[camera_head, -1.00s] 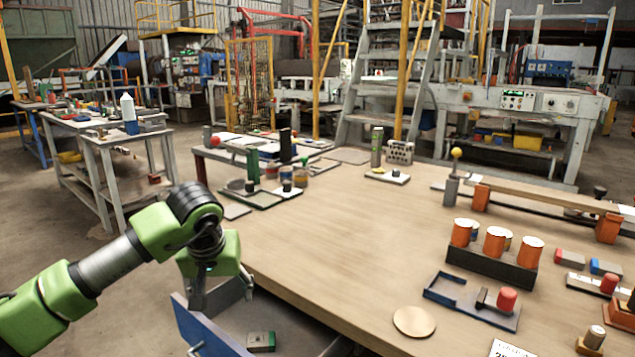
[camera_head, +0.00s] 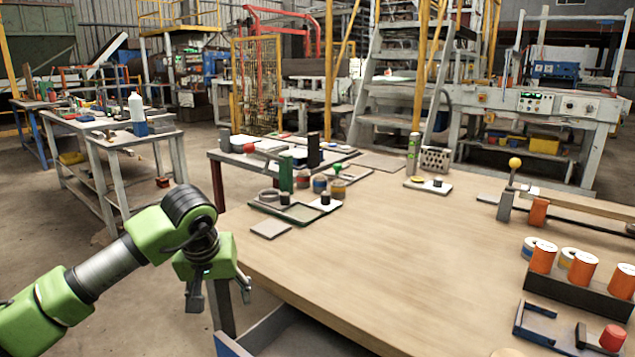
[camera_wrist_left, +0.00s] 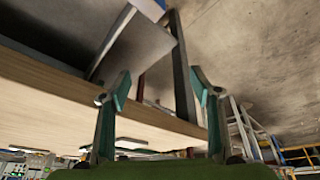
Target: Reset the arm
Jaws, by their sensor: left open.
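My left arm, green and grey, comes in from the lower left. Its gripper (camera_head: 219,295) is open and empty, pointing down beside the table's left front corner. The left wrist view shows its two teal fingers (camera_wrist_left: 161,85) spread apart with nothing between them. The wooden table edge (camera_wrist_left: 45,80) and a table leg (camera_wrist_left: 183,75) show beyond the fingers there. A blue-fronted drawer (camera_head: 300,335) stands pulled out under the table, to the right of the gripper. My right gripper is not in view.
The wooden table (camera_head: 370,255) has a clear middle. A grey block with holes (camera_head: 435,159) stands at its back. A black holder (camera_head: 575,292) with orange cylinders is at the right. A side bench (camera_head: 135,142) stands left, with open floor between.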

